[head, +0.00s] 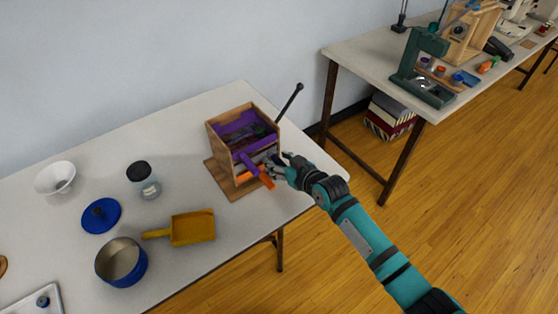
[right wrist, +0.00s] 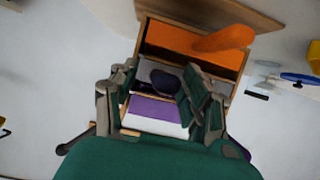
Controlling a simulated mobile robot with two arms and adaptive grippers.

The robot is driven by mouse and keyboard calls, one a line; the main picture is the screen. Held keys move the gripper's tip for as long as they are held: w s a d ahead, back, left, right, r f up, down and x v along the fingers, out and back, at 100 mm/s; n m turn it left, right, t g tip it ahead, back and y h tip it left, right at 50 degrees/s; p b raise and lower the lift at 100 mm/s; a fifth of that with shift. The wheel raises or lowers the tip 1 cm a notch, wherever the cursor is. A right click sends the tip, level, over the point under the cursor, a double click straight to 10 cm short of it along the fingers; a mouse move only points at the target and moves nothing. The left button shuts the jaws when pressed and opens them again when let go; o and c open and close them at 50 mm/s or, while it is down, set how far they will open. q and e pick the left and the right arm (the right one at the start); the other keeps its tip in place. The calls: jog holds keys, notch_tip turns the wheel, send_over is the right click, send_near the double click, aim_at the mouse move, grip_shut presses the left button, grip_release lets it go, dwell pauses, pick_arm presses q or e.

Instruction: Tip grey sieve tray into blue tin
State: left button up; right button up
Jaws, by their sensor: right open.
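The grey sieve tray (right wrist: 151,72) shows as a grey front in the wooden box, between an orange tray (right wrist: 190,42) and a purple one (right wrist: 158,110). A dark rounded piece (right wrist: 168,84), perhaps its handle, sticks out between my right fingers. My right gripper (right wrist: 160,88) is open in front of the box; in the head view it (head: 275,166) is by the projecting handles. I cannot tell whether it touches anything. The blue tin (head: 122,264) stands open at the table's front left and looks empty inside. My left gripper is not in view.
The wooden box (head: 222,150) stands at the table's right end, with a dark rod leaning out behind it. Bare table separates box and scoop.

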grip_shut()
jog(key=c, duration=0.8)
grip_release()
grip_shut()
jog(key=shift+r, duration=0.1)
jog(key=shift+r+p, duration=0.2)
jog(key=shift+p, duration=0.1)
